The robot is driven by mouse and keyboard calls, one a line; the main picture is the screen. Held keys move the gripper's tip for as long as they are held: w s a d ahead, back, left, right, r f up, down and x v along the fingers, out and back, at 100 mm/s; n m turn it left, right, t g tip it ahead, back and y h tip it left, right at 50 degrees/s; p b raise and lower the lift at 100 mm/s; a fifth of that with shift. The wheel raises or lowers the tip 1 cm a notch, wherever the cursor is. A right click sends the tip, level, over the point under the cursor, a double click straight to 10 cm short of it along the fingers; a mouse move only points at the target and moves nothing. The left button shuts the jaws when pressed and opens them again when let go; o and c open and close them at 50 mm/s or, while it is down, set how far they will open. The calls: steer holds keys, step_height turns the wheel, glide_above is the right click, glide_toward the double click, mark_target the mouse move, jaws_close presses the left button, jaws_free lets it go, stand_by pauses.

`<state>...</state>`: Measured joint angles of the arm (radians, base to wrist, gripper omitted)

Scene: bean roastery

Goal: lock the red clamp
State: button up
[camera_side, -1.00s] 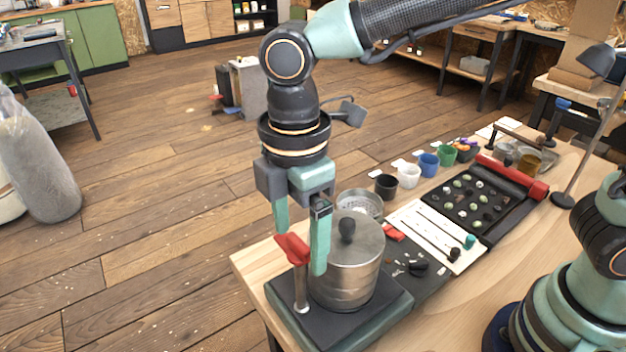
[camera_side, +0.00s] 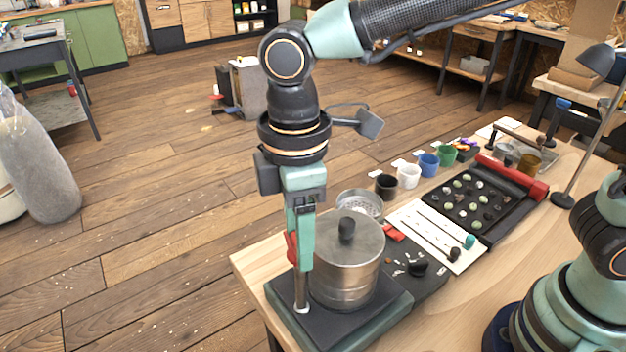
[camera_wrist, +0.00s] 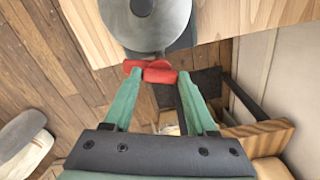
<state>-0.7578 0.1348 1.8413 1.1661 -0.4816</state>
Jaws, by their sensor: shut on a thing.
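The red clamp (camera_side: 292,249) stands on a metal post (camera_side: 301,288) at the left of a steel canister with a black knob (camera_side: 346,258), on a dark green-edged base (camera_side: 375,321). My gripper (camera_side: 301,262) points down at the clamp, with its fingers around the red part and hiding much of it. In the wrist view the red clamp (camera_wrist: 152,71) lies between the tips of my gripper (camera_wrist: 158,80), beside the round canister lid (camera_wrist: 146,24). My gripper is shut on the red clamp.
A perforated metal dish (camera_side: 359,203) stands behind the canister. To the right are small cups, a white card with tools (camera_side: 432,235) and a black tray (camera_side: 478,208) of stones with a red bar. The table's left edge is close to the base.

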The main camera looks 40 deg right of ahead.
steer(key=m, duration=1.4)
steer(key=shift+r, duration=0.1)
stand_by(0.6)
steer(key=o, duration=1.4)
steer(key=shift+c, duration=0.2)
step_height(320, 180, up, 12)
